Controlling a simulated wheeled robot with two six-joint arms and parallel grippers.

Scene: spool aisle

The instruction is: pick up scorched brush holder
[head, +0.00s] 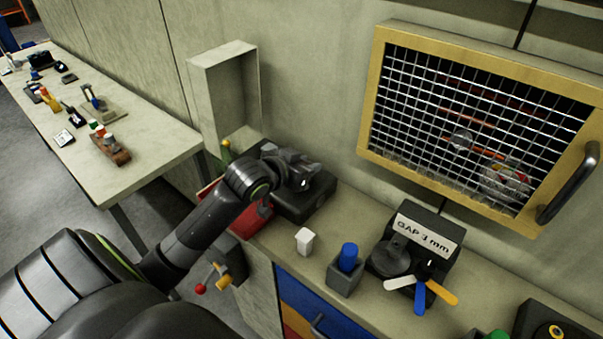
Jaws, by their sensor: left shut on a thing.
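My left arm reaches in from the lower left to the counter. My left gripper (299,180) is over a dark box (318,194) on the counter, near the wall. Its jaws are shut on a small dark thing at the fingertips, mostly hidden by the fingers and dark against the box. I cannot make out scorch marks or confirm that it is the scorched brush holder, nor tell whether it touches the box. My right gripper is not in view.
A red bin (257,217) sits under my wrist. A white block (304,240), a grey holder with a blue cylinder (348,257) and a gauge stand marked "GAP 3 mm" (428,234) stand to the right. A mesh-fronted cabinet (372,92) is above. An open grey box (195,100) stands behind.

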